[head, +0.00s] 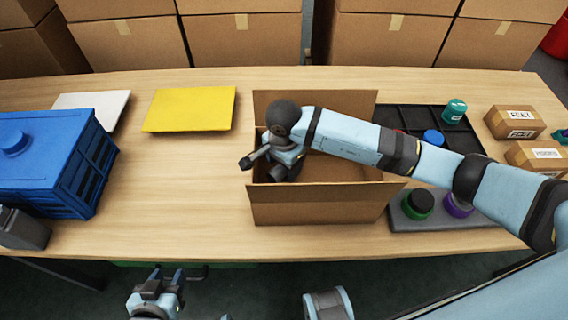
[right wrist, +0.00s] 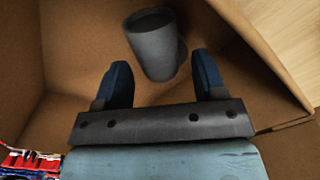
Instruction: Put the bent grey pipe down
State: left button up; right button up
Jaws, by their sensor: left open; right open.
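The bent grey pipe (right wrist: 155,48) rests inside the open cardboard box, its round open end showing in the right wrist view. Its bend cannot be made out there, and my arm and the box walls hide it in the head view. My right gripper (head: 262,167) reaches down into the left part of the cardboard box (head: 310,205). Its two blue-black fingers (right wrist: 162,75) stand apart, with the pipe just beyond and between them, not gripped. My left gripper (head: 160,284) is open and empty, low in front of the table.
A blue crate (head: 75,190), a white plate (head: 95,105) and a yellow plate (head: 190,108) are on the left. A black divided tray (head: 400,120), a grey pad (head: 430,218) with green and purple knobs, and small labelled boxes (head: 515,120) are right.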

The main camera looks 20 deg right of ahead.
notch_tip(320, 180, up, 11)
jog(key=shift+p, duration=0.3)
dwell(0.4)
